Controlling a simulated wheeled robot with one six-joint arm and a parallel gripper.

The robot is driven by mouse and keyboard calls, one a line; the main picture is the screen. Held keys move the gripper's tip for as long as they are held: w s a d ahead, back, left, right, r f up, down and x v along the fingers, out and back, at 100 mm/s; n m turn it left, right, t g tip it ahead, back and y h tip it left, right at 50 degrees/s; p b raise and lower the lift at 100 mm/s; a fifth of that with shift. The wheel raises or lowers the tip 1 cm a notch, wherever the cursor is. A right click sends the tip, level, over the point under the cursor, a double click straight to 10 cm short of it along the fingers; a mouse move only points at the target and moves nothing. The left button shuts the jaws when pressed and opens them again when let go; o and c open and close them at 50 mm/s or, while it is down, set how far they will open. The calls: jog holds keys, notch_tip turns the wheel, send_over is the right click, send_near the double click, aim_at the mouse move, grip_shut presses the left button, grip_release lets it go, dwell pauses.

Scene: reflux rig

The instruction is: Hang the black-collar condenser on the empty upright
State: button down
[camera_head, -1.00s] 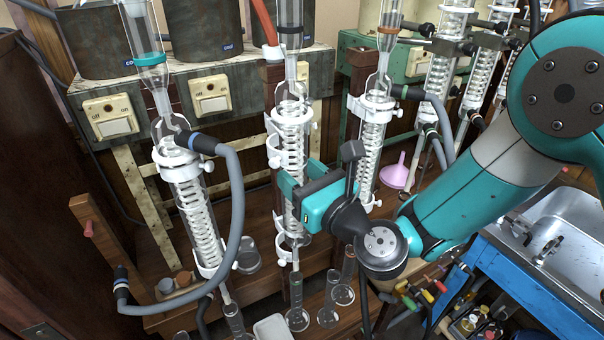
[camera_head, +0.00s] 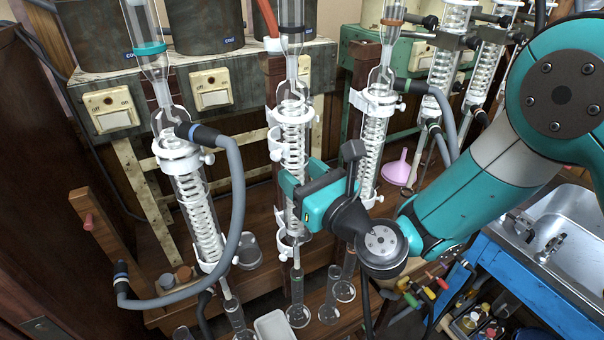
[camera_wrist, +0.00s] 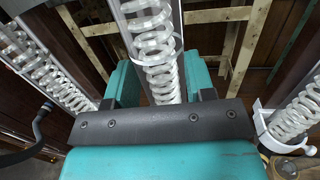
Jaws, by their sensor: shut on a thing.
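The black-collar condenser (camera_head: 292,140) is a clear glass tube with a white coil and a black band near its top, in the middle of the head view. It stands roughly upright. My gripper (camera_head: 292,192) is shut on its lower half; the coil also shows between the jaws in the wrist view (camera_wrist: 158,62). Directly behind it is a dark wooden upright (camera_head: 274,75) with white clamps (camera_head: 272,155) at its left side. The condenser overlaps these clamps in the picture. I cannot tell whether it touches them or sits inside them.
A teal-collar condenser (camera_head: 190,195) with a grey hose hangs at left, an orange-collar condenser (camera_head: 372,140) at right, both near the held one. Glass cylinders (camera_head: 298,315) stand below. A pink funnel (camera_head: 396,172) and blue-framed sink (camera_head: 550,240) are to the right.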

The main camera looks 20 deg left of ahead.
jog(key=shift+f, duration=0.2)
jog(key=shift+c, duration=2)
grip_release()
